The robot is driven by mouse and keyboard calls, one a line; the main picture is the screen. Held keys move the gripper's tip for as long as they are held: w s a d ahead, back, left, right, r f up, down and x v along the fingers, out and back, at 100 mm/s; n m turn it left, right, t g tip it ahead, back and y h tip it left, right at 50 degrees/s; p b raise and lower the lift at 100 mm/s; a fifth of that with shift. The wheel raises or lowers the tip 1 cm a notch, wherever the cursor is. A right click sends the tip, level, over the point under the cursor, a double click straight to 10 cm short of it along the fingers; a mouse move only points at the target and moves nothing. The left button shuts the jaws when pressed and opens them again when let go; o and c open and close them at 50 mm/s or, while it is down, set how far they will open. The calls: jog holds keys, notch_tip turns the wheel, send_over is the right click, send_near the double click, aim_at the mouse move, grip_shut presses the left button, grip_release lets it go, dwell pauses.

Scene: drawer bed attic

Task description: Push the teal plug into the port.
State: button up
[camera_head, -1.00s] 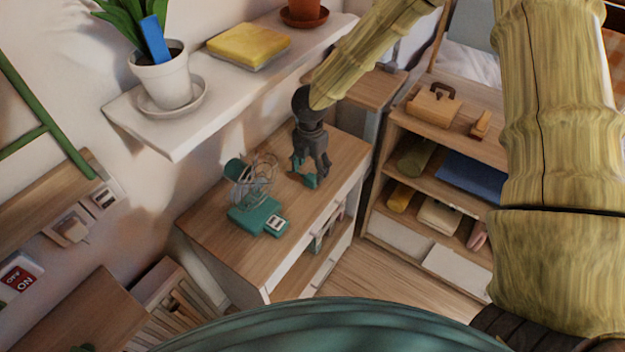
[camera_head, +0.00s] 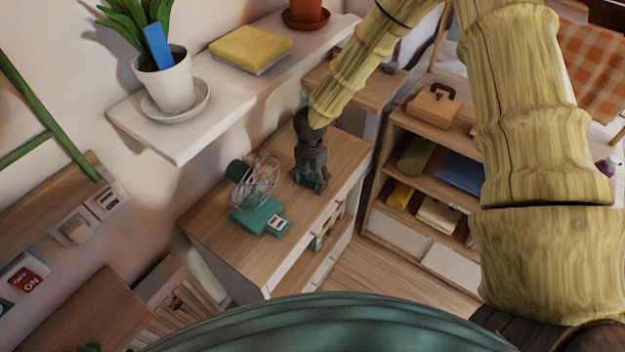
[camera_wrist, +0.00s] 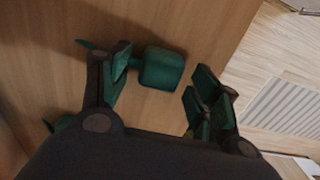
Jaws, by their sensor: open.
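The teal plug (camera_wrist: 162,70) is a small rounded block on the wooden cabinet top in the wrist view. My gripper (camera_wrist: 162,82) has teal finger pads and is open, with its fingers on either side of the plug. I cannot tell whether either finger touches it. In the head view my gripper (camera_head: 312,182) points down at the cabinet top and largely hides the plug. A pale wall outlet (camera_head: 107,201) with dark slots at the left may be the port; I cannot tell for sure.
A teal desk fan (camera_head: 260,212) stands on the cabinet top (camera_head: 225,240), left of my gripper. A white shelf (camera_head: 180,142) above holds a potted plant (camera_head: 170,80) and a yellow pad (camera_head: 250,48). An open shelf unit (camera_head: 400,150) stands at right.

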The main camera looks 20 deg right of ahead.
aim_at(311, 178)
jog(key=shift+w+f, duration=0.15)
jog(key=c, duration=1)
jog(key=shift+r+b, duration=0.35)
jog(key=shift+r, duration=0.35)
jog(key=shift+r+b, duration=0.35)
jog(key=shift+r, duration=0.6)
jog(key=s+a+b, duration=0.1)
jog(key=s, duration=0.4)
jog(key=s+a+r+b, duration=0.1)
jog(key=s+b, duration=0.1)
jog(key=s, duration=0.3)
jog(key=s+a+r+b, duration=0.1)
jog(key=s+b, duration=0.1)
jog(key=s, duration=0.4)
jog(key=shift+d+f, duration=0.1)
